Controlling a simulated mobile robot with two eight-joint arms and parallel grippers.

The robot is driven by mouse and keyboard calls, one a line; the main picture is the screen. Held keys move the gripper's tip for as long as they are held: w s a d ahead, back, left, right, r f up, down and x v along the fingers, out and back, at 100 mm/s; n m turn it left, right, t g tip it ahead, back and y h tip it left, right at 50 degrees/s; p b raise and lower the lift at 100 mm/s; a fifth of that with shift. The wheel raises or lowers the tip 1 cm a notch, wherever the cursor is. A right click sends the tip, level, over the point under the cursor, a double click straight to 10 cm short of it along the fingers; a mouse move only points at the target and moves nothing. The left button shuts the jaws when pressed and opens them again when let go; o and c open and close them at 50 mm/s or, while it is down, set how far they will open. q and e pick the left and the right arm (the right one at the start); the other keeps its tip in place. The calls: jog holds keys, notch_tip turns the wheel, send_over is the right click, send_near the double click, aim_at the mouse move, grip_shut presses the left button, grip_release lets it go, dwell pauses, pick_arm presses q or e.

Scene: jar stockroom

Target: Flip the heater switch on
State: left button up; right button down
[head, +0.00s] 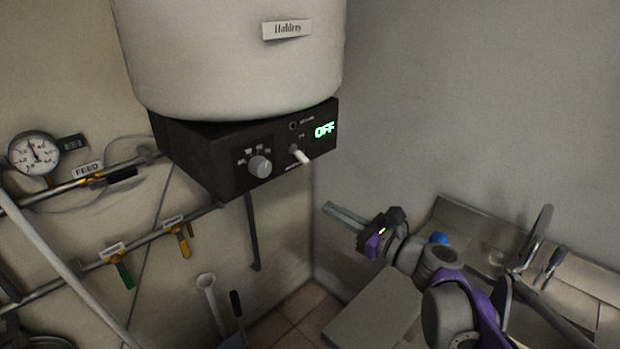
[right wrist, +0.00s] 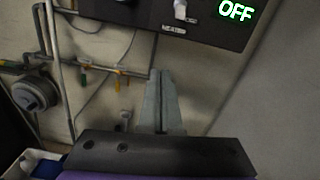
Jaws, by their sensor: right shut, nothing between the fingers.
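The heater's dark control box (head: 215,160) hangs under a large pale tank. Its green display (head: 325,129) reads OFF. The heater switch (head: 301,155) is a pale toggle lever on the box's front, pointing down and to the right. In the right wrist view the switch (right wrist: 180,10) is at the top edge, above a small label that reads HEATER, and the display (right wrist: 236,10) also reads OFF. My right gripper (head: 345,215) is shut and empty, below and to the right of the box, apart from it. Its fingers (right wrist: 161,100) point up below the switch. My left gripper is not in view.
A round grey knob (head: 260,166) sits left of the switch. Pipes with a gauge (head: 34,154) and green and yellow valve handles run along the left wall. A sink counter (head: 375,310) with a faucet (head: 535,240) stands at the lower right. The space before the box looks clear.

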aim_at(302, 157)
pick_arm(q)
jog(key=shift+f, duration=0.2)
pick_arm(e)
jog(key=shift+w+d+r+m+t, duration=0.2)
jog(key=shift+w+d+r+m, duration=0.05)
jog(key=shift+w+m, duration=0.15)
jog(key=shift+w+d+r+m+t, duration=0.2)
jog(key=shift+w+r+m, duration=0.05)
jog(key=shift+w+m, duration=0.15)
jog(key=w+a+r, duration=0.1)
jog(key=w+a, duration=0.1)
jog(key=w+a+r+p, duration=0.1)
jog(key=w+a, duration=0.1)
jog(key=w+a+r+p, duration=0.1)
jog(key=w+a, duration=0.1)
jog(key=shift+w+r, duration=0.1)
jog(key=shift+r, duration=0.3)
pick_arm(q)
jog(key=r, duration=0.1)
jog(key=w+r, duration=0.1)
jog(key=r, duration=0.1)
pick_arm(e)
jog(key=shift+d+r, duration=0.1)
jog(key=shift+r, duration=0.25)
jog(key=shift+s, duration=0.2)
